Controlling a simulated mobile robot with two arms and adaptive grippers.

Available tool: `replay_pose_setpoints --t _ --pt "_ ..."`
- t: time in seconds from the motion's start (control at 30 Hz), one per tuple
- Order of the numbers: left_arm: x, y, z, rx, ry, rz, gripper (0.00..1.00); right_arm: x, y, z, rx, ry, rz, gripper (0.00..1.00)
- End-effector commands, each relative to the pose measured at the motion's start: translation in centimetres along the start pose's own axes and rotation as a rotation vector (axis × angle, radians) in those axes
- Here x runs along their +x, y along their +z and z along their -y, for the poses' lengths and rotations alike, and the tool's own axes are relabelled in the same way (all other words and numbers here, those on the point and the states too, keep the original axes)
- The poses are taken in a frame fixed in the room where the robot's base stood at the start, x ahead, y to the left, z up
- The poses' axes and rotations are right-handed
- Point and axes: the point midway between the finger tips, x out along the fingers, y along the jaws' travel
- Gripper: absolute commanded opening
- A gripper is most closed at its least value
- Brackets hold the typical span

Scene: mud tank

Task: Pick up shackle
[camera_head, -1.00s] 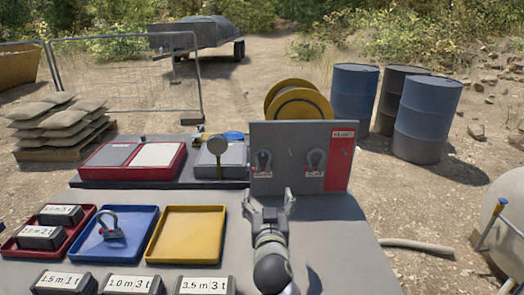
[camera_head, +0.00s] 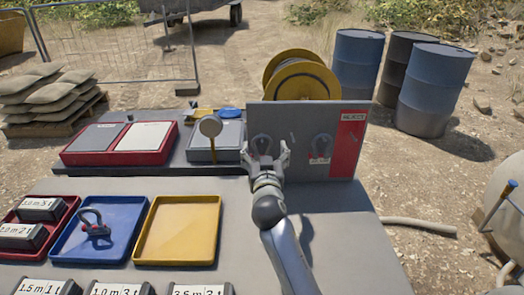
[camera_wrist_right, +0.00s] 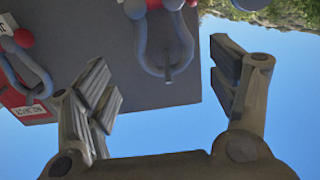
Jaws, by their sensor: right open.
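A grey shackle (camera_head: 262,142) hangs on the left of the upright grey board (camera_head: 297,112). A second shackle (camera_head: 320,146) hangs further right on the board, near the red strip. A third shackle (camera_head: 94,222) with red pin ends lies in the blue tray (camera_head: 70,245). My right gripper (camera_head: 264,158) is open and empty, in front of the left hanging shackle and partly covering it. In the right wrist view that shackle (camera_wrist_right: 164,68) shows between and beyond the spread fingers, with no finger visibly touching it. The second shackle (camera_wrist_right: 28,75) shows there at the left.
A yellow tray (camera_head: 178,232) is empty. A red tray (camera_head: 15,248) holds labelled blocks, and more stand along the front edge. A red case (camera_head: 120,158) and a grey box with a round gauge (camera_head: 210,127) stand left of the board. Bare table lies below the board.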

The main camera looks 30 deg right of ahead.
Motion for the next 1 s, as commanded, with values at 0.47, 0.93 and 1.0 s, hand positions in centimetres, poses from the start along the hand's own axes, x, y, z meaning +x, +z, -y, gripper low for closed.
replay_pose_setpoints --t 0.47,0.93,1.0 --pt "-1.1 -1.4 0.0 -0.001 0.000 -0.021 0.81 4.9 0.1 0.6 -0.001 -0.001 0.000 0.80" --pt "-1.1 -1.0 -0.2 -0.003 0.003 -0.014 0.81 5.2 0.1 0.6 0.000 -0.001 0.000 0.58" --pt "-1.1 -1.0 -0.2 -0.003 0.003 -0.014 0.81 5.2 0.1 0.6 0.000 -0.001 0.000 0.49"
